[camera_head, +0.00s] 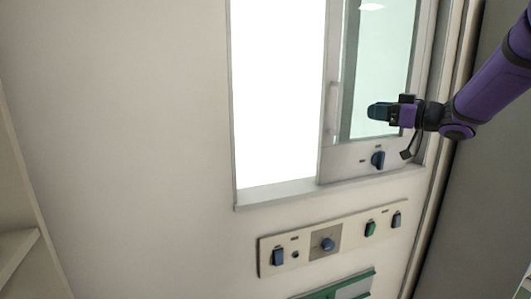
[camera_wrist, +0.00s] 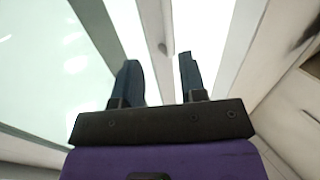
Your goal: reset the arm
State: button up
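My purple arm reaches in from the right in the head view. I cannot tell from the head view how far the fingertips are from the glass.
A bright white opening (camera_head: 278,90) lies left of the glass panel. Below is a control plate (camera_head: 290,257) with blue and green switches and a central knob (camera_head: 328,244). A green-edged part (camera_head: 340,288) shows at the bottom. A pale shelf (camera_head: 16,250) stands at the left.

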jog(key=s+d+r+m+t+h, duration=0.2)
jog(key=s+r+m+h, duration=0.2)
jog(key=s+m+h, duration=0.7)
jog(key=s+a+f+g, duration=0.2)
jog(key=s+f+g, duration=0.1)
jog(key=s, duration=0.5)
jog(key=s+a+f+n+g+h, duration=0.1)
jog(key=s+a+f+g, duration=0.1)
jog(key=s+f, duration=0.3)
jog(key=s+a+f+g, duration=0.3)
jog(key=s+f+g, duration=0.1)
jog(key=s, duration=0.7)
jog(key=shift+f+n+g+h, duration=0.15)
jog(key=shift+n+g+h, duration=0.15)
jog(key=shift+n+g, duration=0.1)
jog(key=shift+d, duration=0.1)
